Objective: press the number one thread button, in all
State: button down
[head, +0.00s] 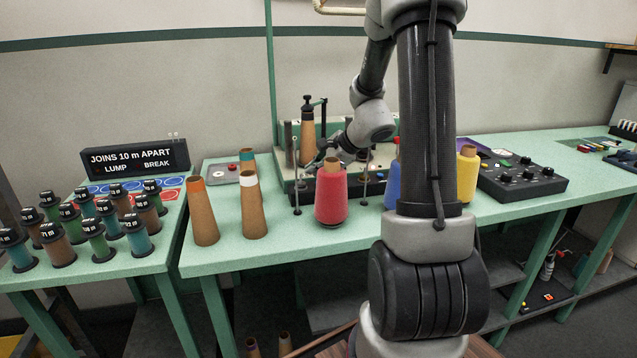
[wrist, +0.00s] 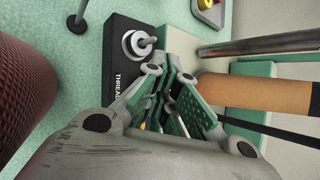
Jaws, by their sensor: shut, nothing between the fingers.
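A black control box (wrist: 122,62), lettered "THREAD" with the rest of the word line cut off, shows in the wrist view. A silver round fitting with a small knob (wrist: 140,42) sits on its top. My gripper (wrist: 168,62) is shut and empty, over the box just beside this fitting. I cannot tell whether the fingertips touch anything. The fingers hide much of the box, and no button marked one can be read. In the head view my gripper (head: 318,152) is at the machine's front, behind the red thread cone (head: 331,196), which partly hides the box.
A brown cone (head: 308,135) stands on the green machine (head: 284,165). Blue (head: 392,185) and yellow (head: 467,178) cones stand to the right. Bare cones (head: 203,215) stand left on the table. A black knob panel (head: 522,180) lies right. Thin upright rods (head: 296,190) flank the front.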

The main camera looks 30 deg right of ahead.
jog(key=shift+f, duration=0.15)
dwell(0.7)
jog(key=shift+f, duration=0.25)
jog(key=shift+f, duration=0.45)
dwell(0.5)
dwell(0.4)
jog(key=shift+r, duration=0.9)
jog(key=shift+r, duration=2.5)
